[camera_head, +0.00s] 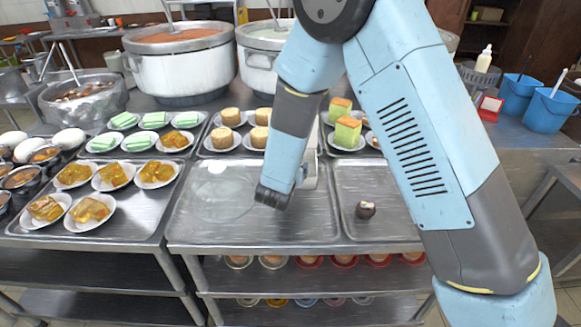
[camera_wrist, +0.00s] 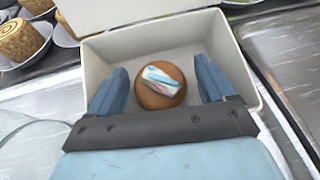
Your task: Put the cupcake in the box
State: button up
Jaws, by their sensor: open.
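The cupcake (camera_wrist: 157,94) is a round brown cake with a white, pink and blue striped piece on top. In the wrist view it is within the walls of the open white box (camera_wrist: 235,62). My gripper (camera_wrist: 161,68) is open, with its two blue fingers on either side of the cupcake and inside the box outline. I cannot tell whether the fingers touch it or whether it rests on the box floor. In the head view my arm hides most of the box (camera_head: 310,171) and the cupcake in it.
A small dark brown item with a pale top (camera_head: 366,210) lies on the right metal tray (camera_head: 395,225). The left tray (camera_head: 215,205) holds a clear round dish. Plates of cakes and large pots (camera_head: 180,70) stand behind. Blue buckets (camera_head: 548,110) are at right.

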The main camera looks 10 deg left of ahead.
jog(key=shift+d+f, duration=0.1)
jog(key=shift+w+r, duration=0.1)
jog(key=shift+r, duration=0.35)
jog(key=v, duration=1.2)
jog(key=shift+r, duration=0.25)
